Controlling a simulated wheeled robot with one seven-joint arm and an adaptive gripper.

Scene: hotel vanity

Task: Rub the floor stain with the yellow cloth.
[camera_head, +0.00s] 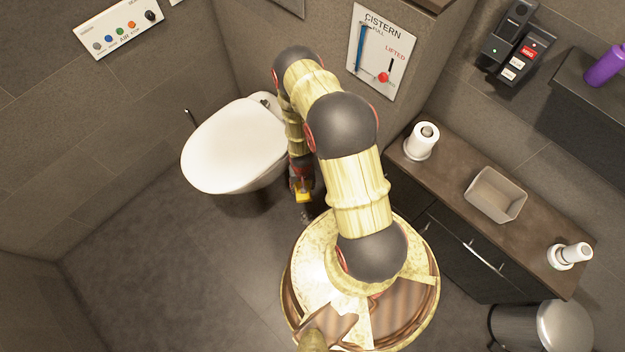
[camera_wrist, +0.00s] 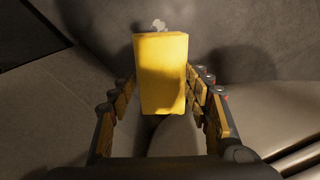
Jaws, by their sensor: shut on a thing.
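The yellow cloth (camera_wrist: 162,72) is a block-like yellow piece between the fingers of my gripper (camera_wrist: 162,82) in the wrist view, and my gripper is shut on it. In the head view the cloth (camera_head: 303,193) shows small beneath my gripper (camera_head: 302,184), low beside the toilet. A small pale mark (camera_wrist: 158,24) shows on the dark floor just beyond the cloth's far edge in the wrist view; it may be the stain, partly hidden by the cloth. I cannot make out the stain in the head view. Whether the cloth touches the floor is unclear.
A white toilet (camera_head: 232,146) stands left of my arm. A dark cabinet (camera_head: 450,250) on the right carries a paper roll (camera_head: 422,139), a grey bin-like tray (camera_head: 496,193) and a white item (camera_head: 571,255). A metal bin (camera_head: 545,326) stands below. Floor at left (camera_head: 150,260) is clear.

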